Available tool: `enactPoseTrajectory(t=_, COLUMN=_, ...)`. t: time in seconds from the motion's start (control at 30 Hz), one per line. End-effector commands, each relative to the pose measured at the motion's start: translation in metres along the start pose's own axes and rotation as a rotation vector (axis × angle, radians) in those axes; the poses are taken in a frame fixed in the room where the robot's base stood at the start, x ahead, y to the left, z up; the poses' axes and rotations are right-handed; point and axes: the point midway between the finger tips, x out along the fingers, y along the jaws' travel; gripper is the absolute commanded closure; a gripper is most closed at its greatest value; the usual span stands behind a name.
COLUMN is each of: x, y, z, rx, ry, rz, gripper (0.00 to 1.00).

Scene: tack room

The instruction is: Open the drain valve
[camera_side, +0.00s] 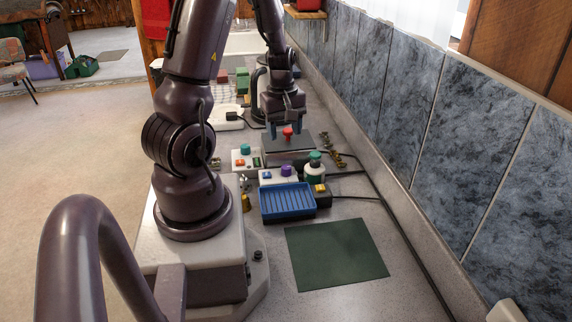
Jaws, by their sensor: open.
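A red knob (288,134) stands on top of a dark grey box (284,149) in the middle of the counter. It may be the drain valve, but no label can be read. My gripper (286,126) points down at this knob with its blue-grey fingers apart. The knob shows between or just in front of the fingertips; I cannot tell whether they touch it. Small brass fittings (333,147) lie at the right of the box.
A green mat (335,254) lies bare in front. The tiled wall (468,140) bounds the right.

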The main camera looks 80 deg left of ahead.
Motion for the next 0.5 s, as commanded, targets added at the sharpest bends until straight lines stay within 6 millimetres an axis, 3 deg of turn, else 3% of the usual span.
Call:
enactPoseTrajectory(t=0.3, x=0.068, y=-0.002, z=0.001, rx=0.001, ry=-0.006, rz=-0.006, gripper=0.46)
enactPoseTrajectory(t=0.5, x=0.096, y=-0.001, z=0.001, rx=0.004, ry=-0.003, rz=-0.003, gripper=0.46)
